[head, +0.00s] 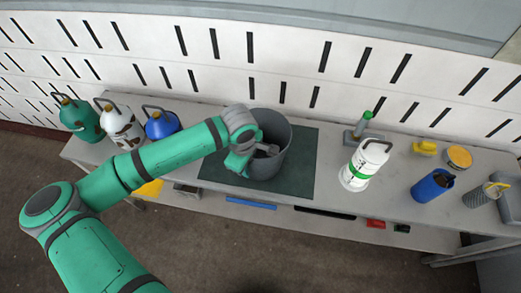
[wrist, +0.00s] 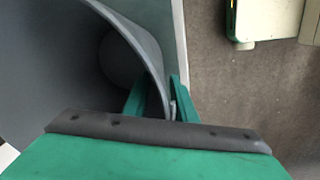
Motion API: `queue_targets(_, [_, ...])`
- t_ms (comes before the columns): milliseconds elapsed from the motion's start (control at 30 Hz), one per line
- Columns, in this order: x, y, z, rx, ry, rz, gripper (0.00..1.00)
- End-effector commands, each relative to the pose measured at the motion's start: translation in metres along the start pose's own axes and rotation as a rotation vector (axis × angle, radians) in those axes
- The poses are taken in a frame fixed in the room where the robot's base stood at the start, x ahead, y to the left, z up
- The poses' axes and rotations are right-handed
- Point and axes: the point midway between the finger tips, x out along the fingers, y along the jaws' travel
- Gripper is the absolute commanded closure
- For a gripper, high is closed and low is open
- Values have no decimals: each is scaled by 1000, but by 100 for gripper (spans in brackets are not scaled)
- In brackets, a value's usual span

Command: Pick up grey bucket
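The grey bucket (head: 277,130) stands upright on a dark green mat (head: 301,176) on the workbench, its opening facing up. My gripper (head: 248,160) is at the near side of the bucket and covers part of it in the head view. In the wrist view the bucket (wrist: 60,50) fills the upper left. There my gripper (wrist: 160,98) has one green finger inside the bucket and the other outside, with the rim between them. The fingers stand apart, and a gap shows between the inner finger and the wall.
Green (head: 79,118), white-brown (head: 121,127) and blue (head: 161,124) jugs stand left of the mat. A white canister (head: 364,166) stands to the right, with a blue can (head: 432,186) and a yellow-topped tin (head: 459,156) farther right. A slotted white wall (head: 300,60) rises behind.

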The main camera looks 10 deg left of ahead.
Motion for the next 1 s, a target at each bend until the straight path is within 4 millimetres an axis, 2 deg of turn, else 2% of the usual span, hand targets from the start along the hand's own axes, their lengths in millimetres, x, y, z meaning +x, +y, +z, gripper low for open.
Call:
queue_targets(100, [0, 0, 0, 0, 0, 0, 78])
queue_targets(200, [0, 0, 0, 0, 0, 0, 100])
queue_targets(567, [-1, 0, 0, 0, 0, 1, 100])
queue_targets(733, [-8, 2, 0, 0, -1, 2, 100])
queue_targets(933, [-34, 4, 0, 2, 0, 4, 100])
queue_targets(1000, [-48, -7, -5, -3, 0, 4, 100])
